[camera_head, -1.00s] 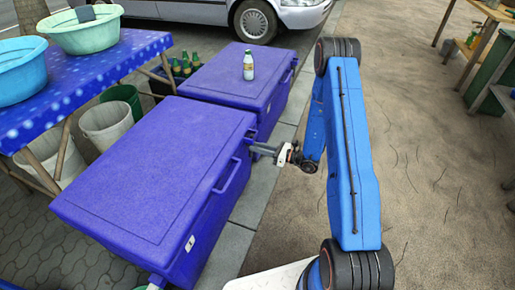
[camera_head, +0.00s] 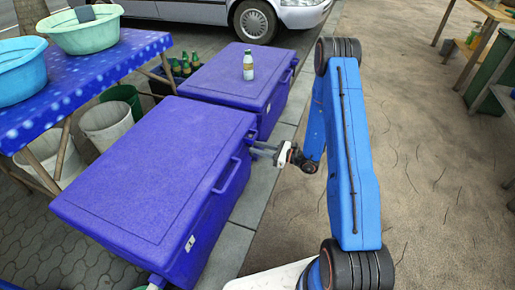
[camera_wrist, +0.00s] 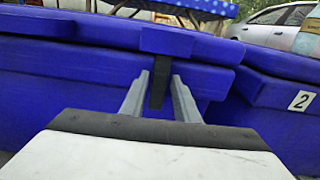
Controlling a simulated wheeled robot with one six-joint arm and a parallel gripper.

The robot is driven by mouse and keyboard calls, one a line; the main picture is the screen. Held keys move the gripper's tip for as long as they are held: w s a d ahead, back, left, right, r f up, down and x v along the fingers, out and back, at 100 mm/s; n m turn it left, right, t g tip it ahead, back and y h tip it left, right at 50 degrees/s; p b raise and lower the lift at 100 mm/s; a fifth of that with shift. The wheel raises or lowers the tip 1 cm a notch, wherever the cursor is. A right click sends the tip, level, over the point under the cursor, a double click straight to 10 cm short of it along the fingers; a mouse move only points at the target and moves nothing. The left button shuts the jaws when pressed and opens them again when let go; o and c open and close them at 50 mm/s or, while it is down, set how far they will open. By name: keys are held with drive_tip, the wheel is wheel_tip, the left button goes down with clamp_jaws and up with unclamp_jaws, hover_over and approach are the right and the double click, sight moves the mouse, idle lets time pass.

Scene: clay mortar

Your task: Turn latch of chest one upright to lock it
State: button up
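The near purple-blue chest (camera_head: 140,170), seemingly chest one, has its lid closed. In the wrist view its front wall (camera_wrist: 60,95) fills the left and middle. A dark narrow upright strip (camera_wrist: 157,92), likely the latch, shows below a block on the lid edge. My gripper (camera_wrist: 160,75) is open, with one grey finger on each side of the strip. Whether either finger touches it cannot be told. In the head view my gripper (camera_head: 253,151) is at the chest's right side, near its far corner; the latch cannot be made out there.
The second chest (camera_head: 205,75) stands just beyond, with a bottle (camera_head: 248,65) on its lid; its number 2 label (camera_wrist: 301,100) shows in the wrist view. A side handle (camera_head: 228,178) sticks out of the near chest.

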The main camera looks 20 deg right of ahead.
drive_tip(key=shift+o, duration=0.5)
drive_tip(key=v, duration=1.7)
drive_tip(key=shift+d, duration=0.15)
drive_tip(key=shift+s, duration=0.1)
drive_tip(key=shift+r, duration=0.1)
